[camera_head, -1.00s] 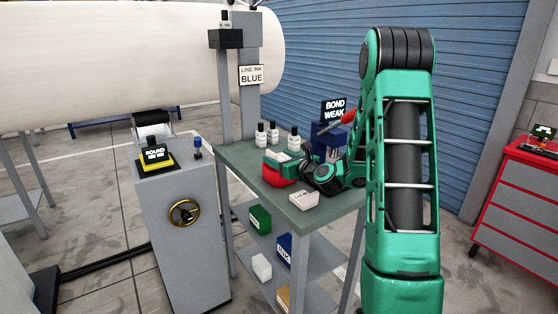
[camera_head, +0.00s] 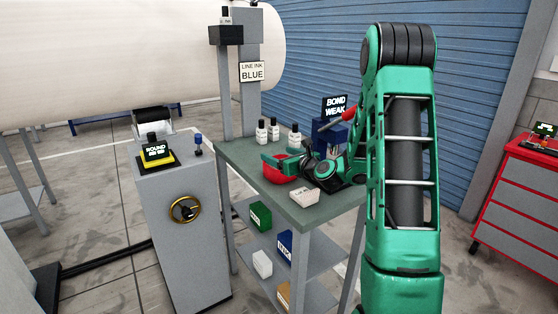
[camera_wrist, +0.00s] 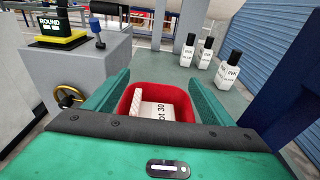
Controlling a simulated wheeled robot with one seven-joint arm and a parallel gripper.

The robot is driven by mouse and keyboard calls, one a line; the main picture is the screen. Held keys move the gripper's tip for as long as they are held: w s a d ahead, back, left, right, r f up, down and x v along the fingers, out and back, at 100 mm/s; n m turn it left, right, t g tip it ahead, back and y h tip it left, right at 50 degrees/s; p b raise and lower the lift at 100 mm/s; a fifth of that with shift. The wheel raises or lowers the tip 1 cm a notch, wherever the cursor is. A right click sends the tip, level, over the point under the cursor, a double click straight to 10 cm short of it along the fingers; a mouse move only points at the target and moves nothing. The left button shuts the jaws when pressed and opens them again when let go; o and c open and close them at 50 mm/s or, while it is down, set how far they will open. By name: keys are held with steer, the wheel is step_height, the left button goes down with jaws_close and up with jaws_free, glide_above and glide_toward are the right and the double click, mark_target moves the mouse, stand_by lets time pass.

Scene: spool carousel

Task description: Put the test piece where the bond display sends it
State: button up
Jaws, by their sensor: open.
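The bond display (camera_head: 335,106) reads "BOND WEAK" at the back of the green-topped table. A red bin (camera_head: 279,174) stands on the table and also shows in the wrist view (camera_wrist: 127,98). A white test piece (camera_wrist: 165,114) with dark lettering, partly readable as "OT 30", lies inside the red bin in the wrist view. It cannot be made out in the head view. My gripper (camera_wrist: 160,78) is open over the bin, its fingers to either side of it and apart from the piece. In the head view my gripper (camera_head: 272,160) partly covers the bin.
A small white box (camera_head: 304,197) with lettering stands at the table's front edge. Several bottles (camera_head: 273,131) stand at the back. Boxes sit on the lower shelf (camera_head: 315,259). A grey pedestal (camera_head: 183,240) with a handwheel is on the left. A sign reads "LINE INK BLUE" (camera_head: 252,72).

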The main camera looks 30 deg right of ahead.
steer(key=s+r, duration=0.2)
steer(key=s, duration=1)
steer(key=shift+d, duration=0.2)
steer(key=a+n+y, duration=0.1)
steer(key=a+n, duration=0.1)
steer(key=a+n+g+y, duration=0.1)
steer(key=a+n, duration=0.1)
steer(key=a, duration=0.1)
steer(key=a+f+n, duration=0.1)
steer(key=a+n, duration=0.1)
steer(key=shift+w+a+n+g+y, duration=0.2)
steer(key=shift+a+n+g+y, duration=0.1)
steer(key=shift+a+g+y, duration=0.1)
steer(key=s+a+f+n+g, duration=0.2)
steer(key=s+a+n+g, duration=0.25)
steer(key=a+n, duration=0.4)
steer(key=s+a+f+n+g, duration=0.25)
steer(key=s+a+n, duration=0.25)
steer(key=n, duration=0.7)
steer(key=s+d+r+n+g+h, duration=0.1)
steer(key=s+d+g, duration=0.2)
steer(key=s, duration=0.9)
steer(key=s+d+r+n+g+h, duration=0.1)
steer(key=s+d+g, duration=0.3)
steer(key=s+d, duration=0.6)
steer(key=s+h, duration=0.1)
steer(key=s, duration=0.2)
steer(key=shift+s+d, duration=0.15)
steer(key=shift+s, duration=0.15)
